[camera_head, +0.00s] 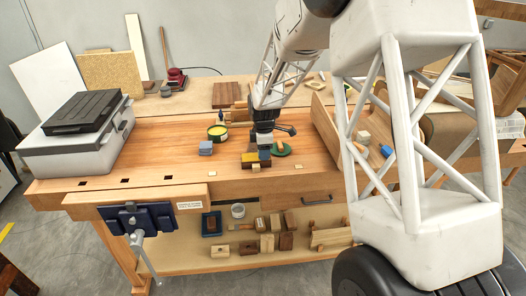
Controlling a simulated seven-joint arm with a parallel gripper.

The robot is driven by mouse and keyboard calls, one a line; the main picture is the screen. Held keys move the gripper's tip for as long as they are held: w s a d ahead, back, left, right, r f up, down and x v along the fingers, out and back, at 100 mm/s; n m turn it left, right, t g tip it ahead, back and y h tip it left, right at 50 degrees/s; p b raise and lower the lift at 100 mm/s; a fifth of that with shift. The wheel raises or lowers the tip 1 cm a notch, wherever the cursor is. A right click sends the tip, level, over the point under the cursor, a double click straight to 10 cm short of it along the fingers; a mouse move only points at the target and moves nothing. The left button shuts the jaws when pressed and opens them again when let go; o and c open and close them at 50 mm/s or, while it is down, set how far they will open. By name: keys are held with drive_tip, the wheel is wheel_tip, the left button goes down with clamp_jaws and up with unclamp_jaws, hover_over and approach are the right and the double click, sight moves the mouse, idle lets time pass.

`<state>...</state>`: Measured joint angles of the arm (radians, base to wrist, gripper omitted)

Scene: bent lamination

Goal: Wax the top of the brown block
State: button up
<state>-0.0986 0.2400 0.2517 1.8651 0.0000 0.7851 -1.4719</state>
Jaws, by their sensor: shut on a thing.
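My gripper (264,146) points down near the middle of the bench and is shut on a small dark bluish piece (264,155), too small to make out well. That piece is at the top of a low brown block (257,164); I cannot tell whether they touch. A yellow piece (249,158) shows just left of it, at the block's left end. An open round tin (217,132) with a yellow-green rim stands behind and to the left. My gripper partly hides the block's far side.
A green disc (282,149) with a wooden knob lies close on the right. A grey case (76,138) fills the bench's left end. A wooden board (328,128) stands on the right. The front left bench top is clear.

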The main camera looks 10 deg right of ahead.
drive_tip(key=shift+d+f, duration=0.1)
drive_tip(key=shift+d, duration=1.35)
drive_tip(key=shift+d+r, duration=0.15)
drive_tip(key=shift+r, duration=0.15)
wheel_tip(320, 180, up, 8)
drive_tip(key=shift+f, duration=0.25)
